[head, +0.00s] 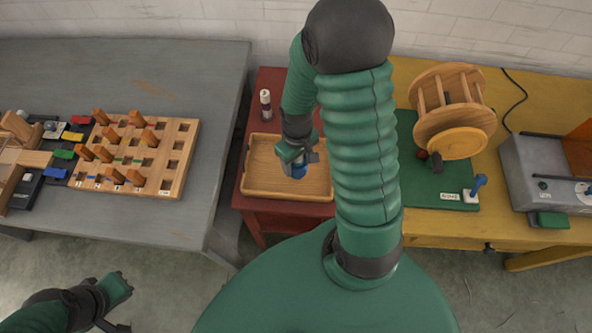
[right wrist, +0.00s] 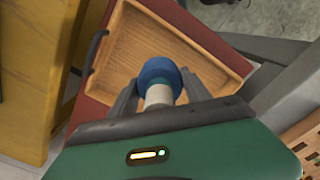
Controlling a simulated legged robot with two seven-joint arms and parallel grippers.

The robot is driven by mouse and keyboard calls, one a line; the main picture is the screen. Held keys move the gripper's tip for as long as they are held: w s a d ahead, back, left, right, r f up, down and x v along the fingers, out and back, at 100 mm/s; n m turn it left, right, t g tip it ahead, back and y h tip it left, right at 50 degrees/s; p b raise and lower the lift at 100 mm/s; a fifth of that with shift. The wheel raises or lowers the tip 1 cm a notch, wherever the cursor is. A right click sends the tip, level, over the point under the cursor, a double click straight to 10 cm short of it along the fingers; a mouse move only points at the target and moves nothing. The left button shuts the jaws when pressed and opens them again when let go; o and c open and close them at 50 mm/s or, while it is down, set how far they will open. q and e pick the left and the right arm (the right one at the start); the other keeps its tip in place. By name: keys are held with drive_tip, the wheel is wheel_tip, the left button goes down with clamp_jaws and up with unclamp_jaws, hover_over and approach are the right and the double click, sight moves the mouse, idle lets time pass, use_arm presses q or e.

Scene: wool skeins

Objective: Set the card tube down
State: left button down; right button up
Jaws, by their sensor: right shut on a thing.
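The card tube (right wrist: 158,95) shows pale in the right wrist view, with a wide blue part (right wrist: 160,72) at its far end. My right gripper (right wrist: 161,88) is shut on the tube, one finger on each side. In the head view the right gripper (head: 298,158) is over the wooden tray (head: 248,180), with the blue part (head: 300,175) below it. I cannot tell whether the tube touches the tray floor. My left gripper (head: 122,305) is open and empty at the lower left, away from the tables.
The tray lies on a red stand (head: 266,85), with a small white-and-dark bottle (head: 265,103) behind it. A grey table (head: 200,70) with a peg board (head: 182,150) is at left. A yellow table (head: 400,75) with a wooden reel (head: 450,110) is at right.

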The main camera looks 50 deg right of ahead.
sight(298, 167)
wheel_tip(298, 167, down, 4)
drive_tip(key=shift+d+f+b, duration=0.15)
drive_tip(key=shift+f+b, duration=0.1)
drive_tip(key=shift+b, duration=0.1)
drive_tip(key=shift+d+f, duration=0.1)
drive_tip(key=shift+d, duration=0.25)
drive_tip(key=o, duration=1)
drive_tip(key=shift+o, duration=1.1)
drive_tip(key=shift+a, duration=0.1)
drive_tip(key=shift+o, duration=0.6)
drive_tip(key=shift+a, duration=0.3)
drive_tip(key=shift+w+d+r, duration=0.1)
drive_tip(key=shift+r, duration=0.45)
wheel_tip(298, 167, up, 11)
drive_tip(key=shift+f+p, duration=0.15)
drive_tip(key=shift+p, duration=1.05)
use_arm(q)
drive_tip(key=shift+d+r, duration=0.15)
drive_tip(key=shift+r, duration=0.35)
drive_tip(key=shift+d+r, duration=0.15)
drive_tip(key=shift+r, duration=0.35)
use_arm(e)
drive_tip(key=w+a+r+n+t, duration=0.1)
drive_tip(key=a+r, duration=0.3)
drive_tip(key=a, duration=0.8)
drive_tip(key=shift+w+a+t, duration=0.15)
drive_tip(key=shift+a+t, duration=0.15)
drive_tip(key=shift+t, duration=0.5)
